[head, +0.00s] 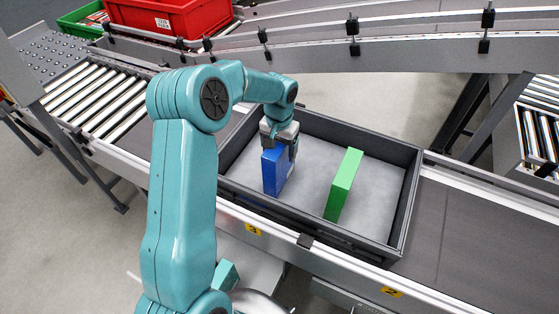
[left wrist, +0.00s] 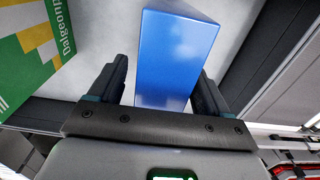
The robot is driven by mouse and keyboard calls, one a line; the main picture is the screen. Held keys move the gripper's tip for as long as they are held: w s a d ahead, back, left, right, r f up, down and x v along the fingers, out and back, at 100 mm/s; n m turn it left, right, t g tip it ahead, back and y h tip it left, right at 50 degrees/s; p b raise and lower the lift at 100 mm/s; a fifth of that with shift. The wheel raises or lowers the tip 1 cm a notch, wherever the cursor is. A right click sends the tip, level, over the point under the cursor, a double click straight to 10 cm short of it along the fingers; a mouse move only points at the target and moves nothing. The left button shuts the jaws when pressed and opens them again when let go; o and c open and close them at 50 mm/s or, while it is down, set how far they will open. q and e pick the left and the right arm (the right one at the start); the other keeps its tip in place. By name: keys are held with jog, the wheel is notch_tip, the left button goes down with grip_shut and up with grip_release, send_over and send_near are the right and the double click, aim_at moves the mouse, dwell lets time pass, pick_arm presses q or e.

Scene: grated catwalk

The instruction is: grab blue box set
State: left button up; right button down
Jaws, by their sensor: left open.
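The blue box (head: 273,172) stands upright in the left part of a dark-rimmed grey tray (head: 392,222). My left gripper (head: 279,146) is at the top of the blue box, reaching down from above. In the left wrist view, the blue box (left wrist: 175,58) lies between the two dark fingers of my left gripper (left wrist: 162,92). The fingers are open, one on each side of the box; whether either touches it I cannot tell. My right gripper is not in view.
A green box (head: 343,184) stands upright in the tray's right part, apart from the blue one; it also shows in the left wrist view (left wrist: 35,45). The tray sits on a conveyor (head: 470,235). A red crate (head: 175,15) is at the back left. Bare tray floor lies between the boxes.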

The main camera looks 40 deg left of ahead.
pick_arm(q)
jog(key=shift+w+a+f, duration=0.1)
jog(key=shift+w+f, duration=0.05)
jog(key=shift+f, duration=0.45)
jog(key=shift+w+a+f, duration=0.1)
jog(key=shift+f, duration=0.5)
jog(key=shift+s+d+r, duration=0.15)
jog(key=shift+s+r, duration=0.05)
jog(key=shift+c, duration=0.6)
jog(key=shift+w+f, duration=0.1)
jog(key=shift+w, duration=0.05)
jog(key=c, duration=1.2)
